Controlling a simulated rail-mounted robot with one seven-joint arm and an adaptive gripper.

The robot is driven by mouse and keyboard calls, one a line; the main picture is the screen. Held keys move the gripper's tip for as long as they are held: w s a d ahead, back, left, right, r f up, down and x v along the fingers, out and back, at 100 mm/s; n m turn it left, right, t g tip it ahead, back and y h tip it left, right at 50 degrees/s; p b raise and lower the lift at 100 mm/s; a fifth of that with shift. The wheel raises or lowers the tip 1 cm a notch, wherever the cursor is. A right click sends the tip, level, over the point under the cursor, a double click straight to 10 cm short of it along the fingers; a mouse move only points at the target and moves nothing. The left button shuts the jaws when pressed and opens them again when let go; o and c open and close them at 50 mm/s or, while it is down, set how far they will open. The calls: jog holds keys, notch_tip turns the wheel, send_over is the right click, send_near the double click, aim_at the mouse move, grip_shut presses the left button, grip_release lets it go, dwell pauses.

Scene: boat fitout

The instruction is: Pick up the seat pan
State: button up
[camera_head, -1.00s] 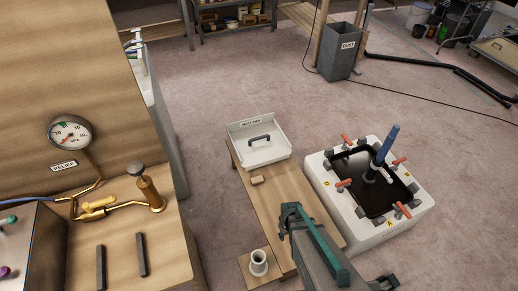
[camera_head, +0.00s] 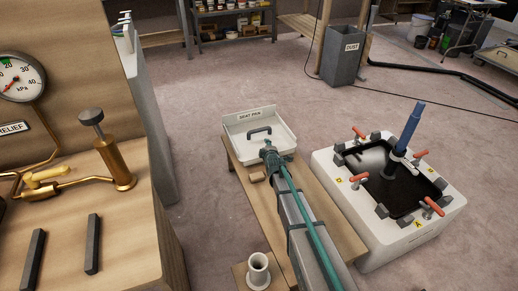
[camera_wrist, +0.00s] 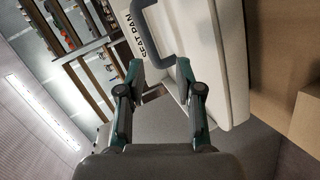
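The seat pan (camera_head: 284,138) is a white tray with a raised back edge labelled SEAT PAN and a dark handle (camera_head: 259,132) across its middle. It sits at the far end of a low wooden table (camera_head: 327,212). My gripper (camera_head: 268,150) is at the near edge of the pan, just short of the handle in the head view. In the wrist view the fingers of my gripper (camera_wrist: 160,72) are apart with nothing between them. The pan (camera_wrist: 232,60) and its handle (camera_wrist: 158,35) lie beyond the fingertips, up and right.
A white cup (camera_head: 258,270) stands near the front. A white clamped box (camera_head: 345,190) with a blue-handled tool is close on the right. A wooden bench (camera_head: 60,245) with a gauge is on the left.

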jog(key=w+a+r+n+t+b, duration=0.2)
jog(key=w+r+n+t+b, duration=0.15)
jog(key=w+r+b, duration=0.35)
jog(key=b, duration=0.2)
send_near(260, 131)
jog(key=w, duration=0.3)
jog(key=shift+w+a+f+m+t, duration=0.2)
jog(key=shift+w+f+m+t, duration=0.05)
jog(key=shift+w+f, duration=0.1)
jog(key=w+b, duration=0.1)
jog(key=w, duration=0.2)
jog(key=w+b, duration=0.1)
jog(key=w, duration=0.3)
jog(key=shift+w+a+f, duration=0.1)
jog(key=shift+w+a, duration=0.1)
jog(key=shift+a, duration=0.05)
grip_shut()
